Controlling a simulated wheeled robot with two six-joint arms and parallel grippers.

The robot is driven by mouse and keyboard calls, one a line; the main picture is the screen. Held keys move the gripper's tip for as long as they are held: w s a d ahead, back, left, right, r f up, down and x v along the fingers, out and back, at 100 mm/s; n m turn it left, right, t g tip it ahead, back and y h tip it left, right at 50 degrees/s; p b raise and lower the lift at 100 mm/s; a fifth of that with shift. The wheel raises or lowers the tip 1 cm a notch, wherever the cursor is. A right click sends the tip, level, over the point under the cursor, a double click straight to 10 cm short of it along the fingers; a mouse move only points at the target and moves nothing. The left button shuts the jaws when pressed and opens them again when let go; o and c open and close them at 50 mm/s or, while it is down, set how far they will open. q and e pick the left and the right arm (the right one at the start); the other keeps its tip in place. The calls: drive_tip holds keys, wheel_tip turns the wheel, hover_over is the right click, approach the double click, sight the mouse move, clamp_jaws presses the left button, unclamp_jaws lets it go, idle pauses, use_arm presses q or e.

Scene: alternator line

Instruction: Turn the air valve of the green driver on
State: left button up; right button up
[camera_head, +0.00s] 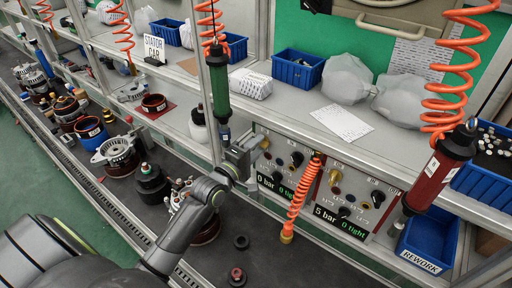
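The green driver (219,92) hangs upright on an orange coiled hose at the shelf front. Below it are two control panels. The left panel (268,182) reads "0 bar" and "0 tight" and has black knobs; a small brass-coloured fitting (265,143) sits at its upper left. The right panel (350,212) reads "5 bar" and "0 tight" and has a brass fitting (334,176). My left gripper (249,145) is at the left panel's upper left edge, close to its brass fitting. Its fingers are seen edge-on, so I cannot tell their opening or contact. My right gripper is not in view.
A red driver (440,168) hangs at the right. An orange coiled hose (300,198) hangs before the panels. A blue REWORK bin (428,242) stands lower right. Alternator parts (120,152) line the dark conveyor at left. A metal post (213,110) stands close left of my gripper.

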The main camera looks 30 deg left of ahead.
use_arm(q)
drive_tip(key=shift+c, duration=0.4)
clamp_jaws()
drive_tip(key=shift+m, duration=0.3)
drive_tip(key=m+b, duration=0.5)
drive_tip(key=m, duration=1.2)
drive_tip(key=shift+f, duration=0.15)
drive_tip(key=shift+m, duration=0.3)
